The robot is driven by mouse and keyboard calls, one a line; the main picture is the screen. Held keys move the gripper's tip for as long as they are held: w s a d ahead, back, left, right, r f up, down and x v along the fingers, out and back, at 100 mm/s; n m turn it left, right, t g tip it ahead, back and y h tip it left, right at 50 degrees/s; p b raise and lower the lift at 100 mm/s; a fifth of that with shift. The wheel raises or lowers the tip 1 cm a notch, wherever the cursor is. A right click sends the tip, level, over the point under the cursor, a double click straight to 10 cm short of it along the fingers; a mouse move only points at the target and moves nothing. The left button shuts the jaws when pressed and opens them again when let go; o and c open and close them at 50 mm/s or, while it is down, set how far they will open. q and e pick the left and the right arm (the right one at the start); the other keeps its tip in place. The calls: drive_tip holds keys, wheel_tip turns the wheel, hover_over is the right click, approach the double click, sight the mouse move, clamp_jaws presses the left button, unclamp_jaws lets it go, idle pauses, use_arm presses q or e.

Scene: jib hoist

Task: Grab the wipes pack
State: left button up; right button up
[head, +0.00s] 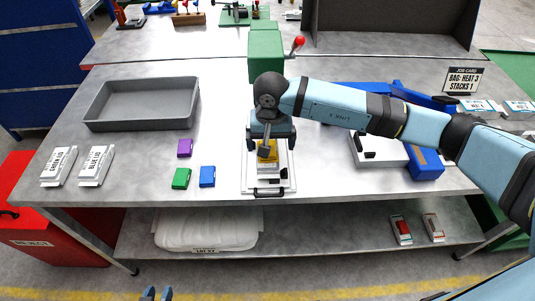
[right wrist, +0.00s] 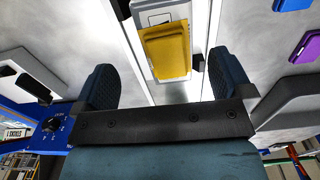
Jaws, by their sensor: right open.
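A yellow-topped pack (head: 267,157) lies on a white-and-grey fixture (head: 283,184) at the front middle of the table. It bears no name I can read, so I cannot tell for sure that it is the wipes pack. My right gripper (head: 268,150) is above it, partly hidden by its own wrist. In the right wrist view the fingers of this gripper (right wrist: 160,80) stand wide apart and empty, and the yellow pack (right wrist: 166,52) shows beyond them, between their lines.
Purple (head: 185,148), green (head: 181,178) and blue (head: 207,176) packs lie left of the fixture. A grey tray (head: 140,123) stands behind them. White lid boxes (head: 59,166) are at far left. A green post (head: 265,50) rises behind; a blue-and-white machine (head: 378,150) is right.

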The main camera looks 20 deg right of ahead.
drive_tip(key=shift+w+a+f+p, duration=0.15)
drive_tip(key=shift+f+p, duration=0.15)
drive_tip(key=shift+f, duration=1.2)
drive_tip(key=shift+w+a+f+p, duration=0.15)
drive_tip(key=shift+f+p, duration=0.1)
drive_tip(key=shift+f, duration=1.25)
drive_tip(key=c, duration=1)
drive_tip(key=shift+c, duration=0.2)
